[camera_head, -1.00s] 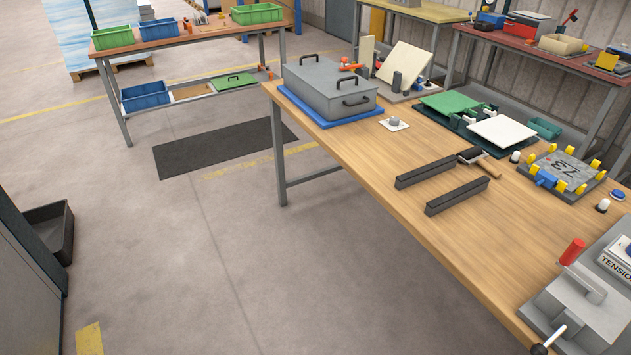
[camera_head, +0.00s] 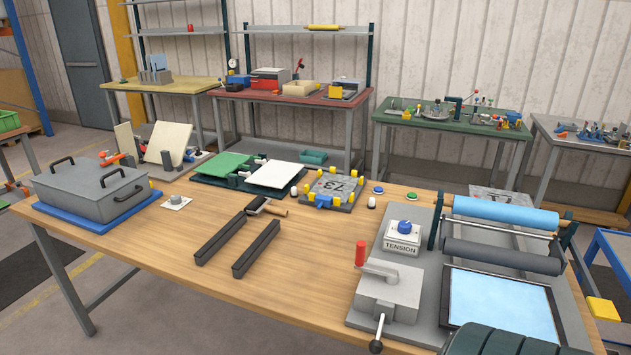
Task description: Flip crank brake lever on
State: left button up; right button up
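A grey machine with a roller stands at the right front of the wooden table. At its left is a grey block (camera_head: 388,293) with an upright red-handled lever (camera_head: 361,254) at its back left corner. A grey bar lies across the block's top. A thin rod with a black knob (camera_head: 376,345) sticks out at the block's front. I cannot tell for sure which of these is the crank brake lever; the red handle looks most like it.
Behind the block is a TENSION box with a blue knob (camera_head: 404,227). To its right are a blue roll (camera_head: 505,214), a dark roller (camera_head: 500,256) and a pale blue panel (camera_head: 502,302). Two dark bars (camera_head: 257,248) lie to the left. The wooden table (camera_head: 310,265) is bare between them.

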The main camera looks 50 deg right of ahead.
aim_at(376, 346)
jog(key=k+j+z, duration=0.1)
jog(key=z, duration=1.75)
jog(key=k+l, duration=0.05)
jog(key=l, duration=0.05)
